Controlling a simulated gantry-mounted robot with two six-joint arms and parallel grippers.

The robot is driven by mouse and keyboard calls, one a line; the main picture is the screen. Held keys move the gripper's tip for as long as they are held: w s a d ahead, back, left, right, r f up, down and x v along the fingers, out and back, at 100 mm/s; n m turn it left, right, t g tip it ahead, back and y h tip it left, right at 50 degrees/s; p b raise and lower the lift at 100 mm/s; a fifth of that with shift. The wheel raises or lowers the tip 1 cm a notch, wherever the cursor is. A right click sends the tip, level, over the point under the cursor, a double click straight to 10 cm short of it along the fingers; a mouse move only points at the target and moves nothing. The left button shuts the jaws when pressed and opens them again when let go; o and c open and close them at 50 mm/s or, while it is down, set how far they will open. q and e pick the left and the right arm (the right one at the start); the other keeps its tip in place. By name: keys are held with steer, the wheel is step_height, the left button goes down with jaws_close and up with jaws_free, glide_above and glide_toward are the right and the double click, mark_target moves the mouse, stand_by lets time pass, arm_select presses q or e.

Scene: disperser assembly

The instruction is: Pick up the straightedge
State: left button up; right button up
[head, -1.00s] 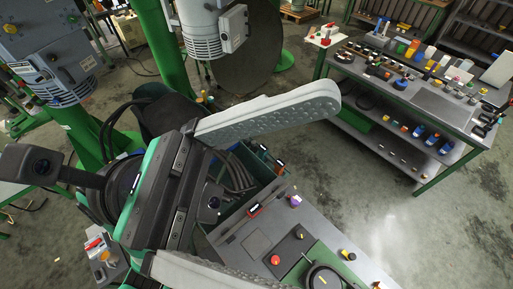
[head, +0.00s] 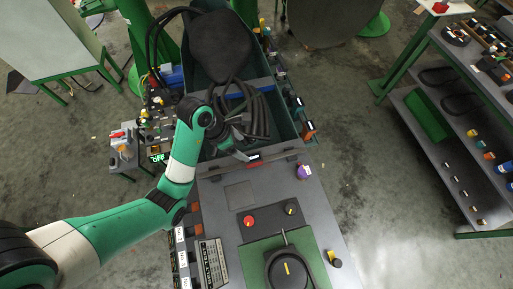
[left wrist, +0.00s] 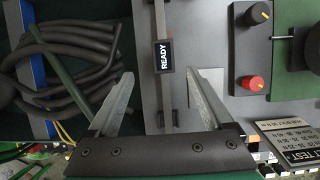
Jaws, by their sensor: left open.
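The straightedge is seen as a thin grey bar (left wrist: 159,20) running top to bottom in the left wrist view, with a black block marked READY (left wrist: 164,55) on it. In the head view the bar (head: 284,152) lies across the far part of the grey bench top, partly hidden by my left gripper (head: 238,152). In the left wrist view my left gripper (left wrist: 160,74) is open, with one pale finger on each side of the bar and gaps to both. I cannot tell how high the fingers are above the bench. My right gripper is out of view.
A green bin (head: 283,107) with black hoses stands just beyond the bench (head: 225,220). A red knob (head: 249,220), a black knob (head: 291,207), a purple-topped part (head: 303,172) and a black disc (head: 287,270) are on the bench. Free floor lies to the right.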

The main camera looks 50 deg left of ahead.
mark_target(253, 157)
arm_select(q)
steer(key=b+x, duration=0.6)
steer(key=shift+s, duration=0.2)
steer(key=shift+w+f+b, duration=0.15)
steer(key=shift+f+b, duration=0.1)
steer(key=shift+b, duration=0.05)
steer(key=shift+r, duration=0.1)
steer(key=b+x, duration=0.2)
steer(key=x, duration=0.1)
steer(key=b+x, duration=0.1)
steer(key=shift+s+d+f, duration=0.2)
steer(key=shift+s+f, duration=0.1)
steer(key=shift+f, duration=0.1)
steer(key=shift+w+d+f, duration=0.1)
steer(key=shift+w+f, duration=0.05)
steer(key=shift+f, duration=0.1)
steer(key=shift+r, duration=0.1)
jaws_close()
steer(key=shift+w, duration=0.1)
